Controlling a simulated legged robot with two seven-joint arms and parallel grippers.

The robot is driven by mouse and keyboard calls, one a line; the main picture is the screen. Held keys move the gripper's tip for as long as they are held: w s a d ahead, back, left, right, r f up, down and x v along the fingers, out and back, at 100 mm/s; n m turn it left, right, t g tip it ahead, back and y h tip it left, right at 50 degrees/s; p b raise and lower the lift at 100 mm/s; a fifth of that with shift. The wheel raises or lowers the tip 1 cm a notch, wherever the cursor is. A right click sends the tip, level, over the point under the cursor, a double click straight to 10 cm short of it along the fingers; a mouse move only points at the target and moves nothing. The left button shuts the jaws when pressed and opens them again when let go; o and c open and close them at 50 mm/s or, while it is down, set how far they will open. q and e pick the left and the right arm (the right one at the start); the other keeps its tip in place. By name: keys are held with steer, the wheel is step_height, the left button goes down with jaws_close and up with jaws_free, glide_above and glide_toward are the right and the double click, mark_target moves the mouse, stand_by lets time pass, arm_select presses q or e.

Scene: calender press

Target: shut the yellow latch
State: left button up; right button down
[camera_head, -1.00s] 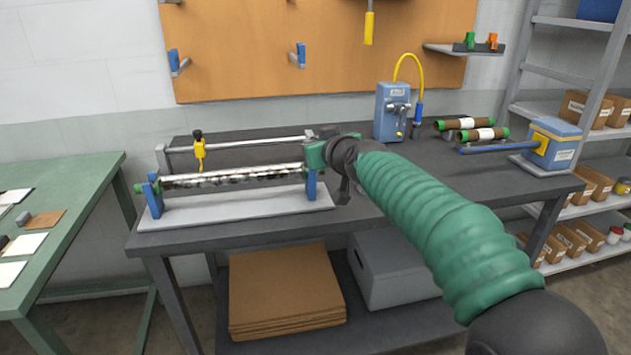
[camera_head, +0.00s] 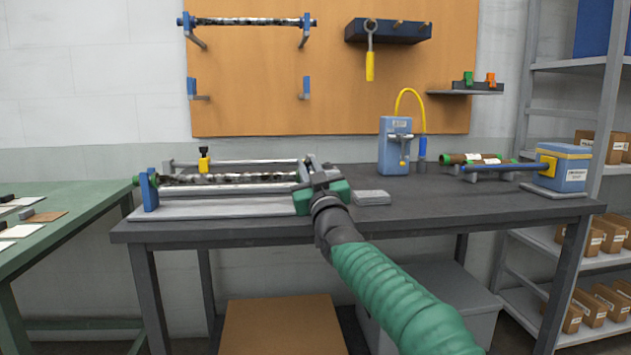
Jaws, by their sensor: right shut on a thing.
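A patterned roller (camera_head: 230,179) lies level across a grey press base (camera_head: 225,208) on the dark bench. A blue bracket (camera_head: 149,190) holds its left end. A small yellow piece with a black knob (camera_head: 204,160) stands upright by the bar behind the roller; I cannot tell whether it is the latch, or whether it is shut. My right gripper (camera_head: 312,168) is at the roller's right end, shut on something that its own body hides. The right bracket is also hidden behind it. My left gripper is not in view.
A grey block (camera_head: 372,197) lies just right of my gripper. A blue device (camera_head: 395,146) with a yellow hose stands behind. Wrapped rolls (camera_head: 470,159) and a blue box (camera_head: 564,167) are at the right. The bench's front middle is clear.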

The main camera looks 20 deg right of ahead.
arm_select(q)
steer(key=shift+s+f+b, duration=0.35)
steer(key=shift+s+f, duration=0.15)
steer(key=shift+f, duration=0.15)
arm_select(e)
steer(key=shift+w+f+t, duration=0.1)
steer(key=shift+f+t, duration=0.2)
steer(key=shift+f, duration=0.1)
steer(key=c, duration=1.5)
jaws_free()
steer(key=shift+f, duration=0.1)
steer(key=shift+w, duration=0.1)
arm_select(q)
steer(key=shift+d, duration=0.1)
